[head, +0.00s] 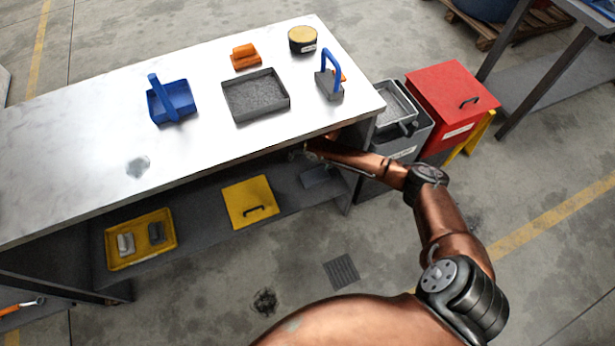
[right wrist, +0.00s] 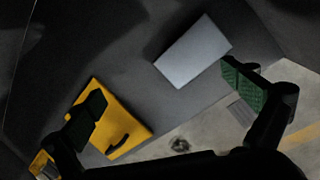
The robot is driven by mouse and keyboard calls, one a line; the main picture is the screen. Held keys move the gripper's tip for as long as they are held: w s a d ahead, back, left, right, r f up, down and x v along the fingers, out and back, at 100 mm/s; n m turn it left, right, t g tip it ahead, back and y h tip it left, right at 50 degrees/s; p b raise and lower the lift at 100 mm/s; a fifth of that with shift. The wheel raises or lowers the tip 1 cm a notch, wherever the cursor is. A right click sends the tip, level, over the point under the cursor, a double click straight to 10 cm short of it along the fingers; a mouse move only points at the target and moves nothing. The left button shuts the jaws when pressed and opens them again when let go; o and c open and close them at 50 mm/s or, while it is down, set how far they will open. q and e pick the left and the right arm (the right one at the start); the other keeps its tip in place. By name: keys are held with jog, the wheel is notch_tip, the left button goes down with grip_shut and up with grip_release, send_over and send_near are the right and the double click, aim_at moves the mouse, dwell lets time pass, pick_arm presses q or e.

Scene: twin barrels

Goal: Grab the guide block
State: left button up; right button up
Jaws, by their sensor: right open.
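A plain grey block (head: 318,176), which looks like the guide block, lies on the dark lower shelf under the workbench. In the right wrist view the grey block (right wrist: 193,52) shows as a pale rectangle ahead of my right gripper (right wrist: 168,94). The fingers are apart and empty, with the block beyond them, nearer the right finger with its green pad. In the head view my right arm reaches in under the tabletop's front edge, and the tabletop partly hides the gripper (head: 303,152). My left gripper is not in view.
A yellow lid (head: 250,201) with a black handle and a yellow tray (head: 110,255) with two blocks share the shelf. The tabletop (head: 75,150) overhangs it. Grey bins (head: 412,146) and a red bin (head: 450,95) stand right of the bench.

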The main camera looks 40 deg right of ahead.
aim_at(315, 175)
jog(key=shift+d+f+n+g+b, duration=0.2)
jog(key=shift+f+n+b, duration=0.35)
jog(key=shift+f, duration=0.1)
jog(key=shift+d+f+n+g+b, duration=0.2)
jog(key=shift+f+n+b, duration=0.35)
jog(key=shift+f, duration=0.05)
jog(key=shift+s+d+n+g+b, duration=0.3)
jog(key=shift+d+n+g+b, duration=0.1)
jog(key=shift+n+b, duration=0.4)
jog(key=shift+s+d+r+n+g+h+b, duration=0.15)
jog(key=shift+s+d+n+g+h+b, duration=0.35)
jog(key=shift+n+b, duration=0.65)
jog(key=shift+s+f+b, duration=0.2)
jog(key=shift+f+b, duration=0.1)
jog(key=shift+b, duration=0.05)
jog(key=shift+f+b, duration=0.4)
jog(key=shift+f, duration=0.4)
jog(key=f+b, duration=0.3)
jog(key=f, duration=0.1)
jog(key=shift+w+a, duration=0.15)
jog(key=shift+w, duration=0.1)
jog(key=shift+f+b, duration=0.35)
jog(key=shift+f, duration=0.15)
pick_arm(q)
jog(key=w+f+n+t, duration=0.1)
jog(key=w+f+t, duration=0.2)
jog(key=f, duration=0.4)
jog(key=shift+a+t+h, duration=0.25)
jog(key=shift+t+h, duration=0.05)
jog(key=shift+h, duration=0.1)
